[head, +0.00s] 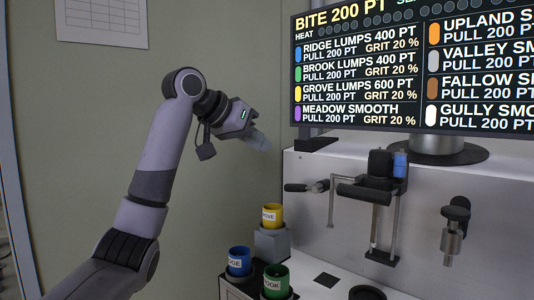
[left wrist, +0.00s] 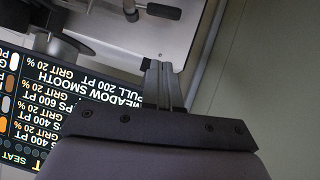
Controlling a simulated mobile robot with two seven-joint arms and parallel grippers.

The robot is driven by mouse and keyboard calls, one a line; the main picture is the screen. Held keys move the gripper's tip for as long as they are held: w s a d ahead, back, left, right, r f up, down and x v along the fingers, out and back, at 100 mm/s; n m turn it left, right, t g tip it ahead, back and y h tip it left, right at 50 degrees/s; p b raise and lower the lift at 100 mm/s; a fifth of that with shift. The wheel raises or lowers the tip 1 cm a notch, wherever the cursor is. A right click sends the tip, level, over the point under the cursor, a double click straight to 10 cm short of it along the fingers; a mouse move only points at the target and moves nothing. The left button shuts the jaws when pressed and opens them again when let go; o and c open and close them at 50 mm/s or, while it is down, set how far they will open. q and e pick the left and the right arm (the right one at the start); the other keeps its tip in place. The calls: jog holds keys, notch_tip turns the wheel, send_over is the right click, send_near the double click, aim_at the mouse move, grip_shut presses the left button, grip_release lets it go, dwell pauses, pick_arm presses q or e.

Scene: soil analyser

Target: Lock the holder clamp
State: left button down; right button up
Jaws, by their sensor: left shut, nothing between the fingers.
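The analyser (head: 415,215) is a white-grey machine at the right of the head view. On its front are a black-handled side lever (head: 308,187), a frame with a thick black horizontal grip (head: 364,192), and a black-and-metal fitting (head: 453,230) further right. I cannot tell for sure which part is the holder clamp. My left gripper (head: 262,143) is raised in front of the green wall, left of the analyser and apart from it. Its fingers, also in the left wrist view (left wrist: 162,84), are shut and empty. My right gripper is not in view.
A display screen (head: 410,70) stands above the analyser. Yellow (head: 272,216), blue (head: 239,261) and green (head: 276,282) labelled cups stand at its lower left. The space in front of the wall is free.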

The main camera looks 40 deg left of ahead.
aim_at(301, 188)
pick_arm(q)
jog(key=w+d+f+p, duration=0.1)
jog(key=w+d+f, duration=0.1)
jog(key=w+f, duration=0.5)
jog(key=shift+w+f+p, duration=0.35)
jog(key=shift+f, duration=0.4)
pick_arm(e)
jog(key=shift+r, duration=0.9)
pick_arm(q)
jog(key=shift+f, duration=0.1)
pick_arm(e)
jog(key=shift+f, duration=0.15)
pick_arm(q)
jog(key=shift+f+h+b, duration=0.15)
jog(key=shift+h+b, duration=0.15)
jog(key=shift+b, duration=0.15)
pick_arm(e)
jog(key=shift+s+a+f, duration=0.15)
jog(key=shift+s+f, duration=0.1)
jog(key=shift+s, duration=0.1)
